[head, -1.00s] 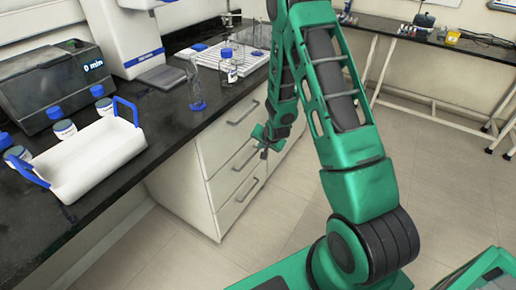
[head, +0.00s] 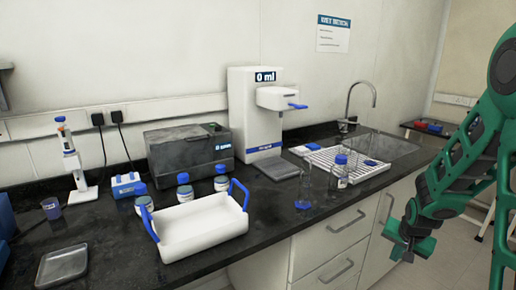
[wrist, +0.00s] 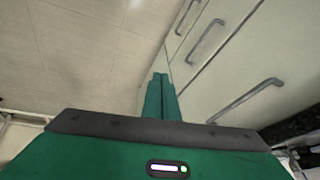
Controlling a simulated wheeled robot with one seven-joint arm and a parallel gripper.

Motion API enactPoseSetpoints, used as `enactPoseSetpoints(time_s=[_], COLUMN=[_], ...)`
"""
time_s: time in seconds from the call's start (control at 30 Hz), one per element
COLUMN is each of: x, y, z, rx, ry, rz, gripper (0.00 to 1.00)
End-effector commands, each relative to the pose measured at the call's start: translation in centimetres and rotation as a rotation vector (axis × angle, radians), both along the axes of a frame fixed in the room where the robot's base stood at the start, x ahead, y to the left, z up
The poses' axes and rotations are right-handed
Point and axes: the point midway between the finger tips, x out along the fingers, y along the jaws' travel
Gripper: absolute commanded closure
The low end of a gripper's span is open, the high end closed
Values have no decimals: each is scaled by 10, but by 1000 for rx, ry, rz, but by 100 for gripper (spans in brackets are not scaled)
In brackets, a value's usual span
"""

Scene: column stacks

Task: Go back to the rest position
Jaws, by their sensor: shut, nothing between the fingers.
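My gripper (head: 404,251) is at the right of the head view, in front of the white drawers and below the counter top. In the wrist view its two green fingers (wrist: 161,84) lie together with nothing between them. The gripper touches nothing that I can see. The green arm runs up to the right edge of the head view, where part of it is cut off.
The black counter (head: 265,215) holds a white tray with blue handles (head: 205,232), several blue-capped bottles, a flask (head: 304,190), a dispenser (head: 255,115) and a sink (head: 385,150). Drawer handles (wrist: 245,102) stick out beside my gripper. Floor (wrist: 80,55) shows clear.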

Motion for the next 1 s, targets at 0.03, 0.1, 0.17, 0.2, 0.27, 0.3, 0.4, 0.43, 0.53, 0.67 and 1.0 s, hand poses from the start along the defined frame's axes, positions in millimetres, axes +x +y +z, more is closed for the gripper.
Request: enactPoseSetpoints(time_s=[0.03,0.1,0.17,0.2,0.27,0.3,0.4,0.43,0.53,0.67,1.0], x=[-14,-35,-54,-67,-87,-101,-136,-147,-183,-230,-307], y=[-4,-7,-9,-10,-11,-11,-10,-9,-5,3,26], z=[16,33,47,55,68,76,94,99,115,133,153], rx=[-8,-14,-17,-19,-17,-14,-6,-1,17,49,125], ry=[17,54,84,105,136,156,205,218,264,317,399], rz=[6,18,29,35,46,51,70,76,95,125,185], gripper=[100,100,100,100,100,100,100,100,100,100,100])
